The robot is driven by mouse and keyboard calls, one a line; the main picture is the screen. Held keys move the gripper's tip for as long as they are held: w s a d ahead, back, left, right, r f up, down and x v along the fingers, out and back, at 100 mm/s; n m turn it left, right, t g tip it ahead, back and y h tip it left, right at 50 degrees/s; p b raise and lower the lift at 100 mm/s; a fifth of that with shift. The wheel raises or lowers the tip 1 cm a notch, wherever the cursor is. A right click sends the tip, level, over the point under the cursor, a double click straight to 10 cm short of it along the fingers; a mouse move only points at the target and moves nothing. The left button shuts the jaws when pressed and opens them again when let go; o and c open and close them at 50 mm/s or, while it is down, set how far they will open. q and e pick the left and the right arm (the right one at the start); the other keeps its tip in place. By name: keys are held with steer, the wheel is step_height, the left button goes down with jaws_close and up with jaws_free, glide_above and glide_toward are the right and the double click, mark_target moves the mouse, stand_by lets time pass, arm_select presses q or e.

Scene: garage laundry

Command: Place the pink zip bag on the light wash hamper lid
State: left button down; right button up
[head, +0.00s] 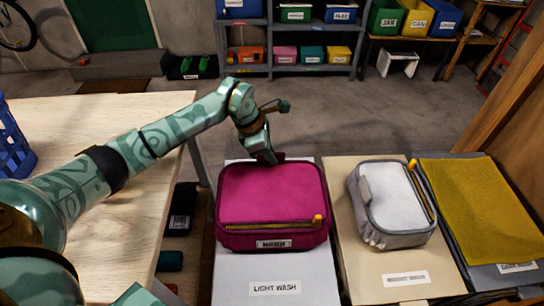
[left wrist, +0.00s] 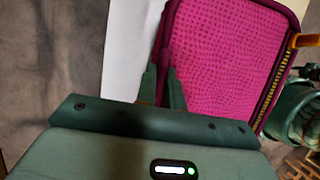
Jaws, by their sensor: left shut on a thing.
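The pink zip bag (head: 272,193) is over the white lid marked LIGHT WASH (head: 275,270), covering much of its far part. It looks level, with its yellow zip and label towards me; I cannot tell whether its underside fully touches the lid. My left gripper (head: 268,157) is at the bag's far edge and is shut on it. In the left wrist view the two fingers (left wrist: 163,90) are at the edge of the pink bag (left wrist: 225,50). My right gripper is not in view.
To the right, a beige lid (head: 405,282) holds a grey-white zip bag (head: 392,203). Beyond it a dark lid (head: 510,270) holds a mustard cloth (head: 470,200). A wooden table (head: 110,125) with a blue basket (head: 12,145) stands at left. Shelves with bins (head: 285,55) are far back.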

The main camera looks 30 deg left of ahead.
arm_select(q)
steer(key=shift+f, duration=0.25)
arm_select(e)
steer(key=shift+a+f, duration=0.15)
arm_select(q)
steer(key=c, duration=1.5)
jaws_free()
